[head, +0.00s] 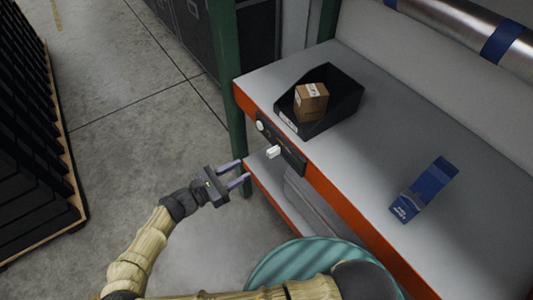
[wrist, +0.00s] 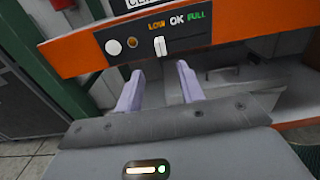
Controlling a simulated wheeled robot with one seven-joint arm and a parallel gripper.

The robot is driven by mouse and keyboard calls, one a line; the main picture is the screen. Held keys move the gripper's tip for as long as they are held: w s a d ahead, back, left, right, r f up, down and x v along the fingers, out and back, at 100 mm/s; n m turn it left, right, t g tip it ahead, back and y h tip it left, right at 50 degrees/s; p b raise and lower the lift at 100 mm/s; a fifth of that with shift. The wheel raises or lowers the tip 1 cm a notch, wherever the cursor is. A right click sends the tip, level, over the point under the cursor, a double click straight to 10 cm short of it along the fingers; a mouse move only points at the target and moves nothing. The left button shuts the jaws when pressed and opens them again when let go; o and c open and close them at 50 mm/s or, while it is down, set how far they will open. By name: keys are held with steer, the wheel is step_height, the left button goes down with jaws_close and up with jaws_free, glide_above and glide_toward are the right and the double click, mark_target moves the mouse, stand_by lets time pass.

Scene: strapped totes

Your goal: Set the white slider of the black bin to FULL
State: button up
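The black bin (head: 341,110) stands on the grey shelf with a cardboard box inside. Below it, a black panel (head: 293,154) is set in the orange shelf edge. In the wrist view the panel carries the words LOW, OK and FULL (wrist: 196,15), left to right. The white slider (wrist: 159,46) is beneath LOW; it also shows in the head view (head: 273,152). My gripper (head: 245,170) is open and empty, its fingers pointing at the panel. In the wrist view its fingertips (wrist: 159,74) are apart, just below the slider, not visibly touching it.
A white round button (wrist: 114,47) and an orange lamp (wrist: 132,43) sit left of the slider. A green post (head: 231,110) stands at the shelf's left end. A blue holder (head: 430,188) is on the shelf. Open floor lies left of my gripper.

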mark_target(268, 155)
steer(key=p+x, duration=0.1)
steer(key=x, duration=0.9)
steer(key=shift+w+d, duration=0.15)
steer(key=shift+d, duration=0.05)
jaws_close()
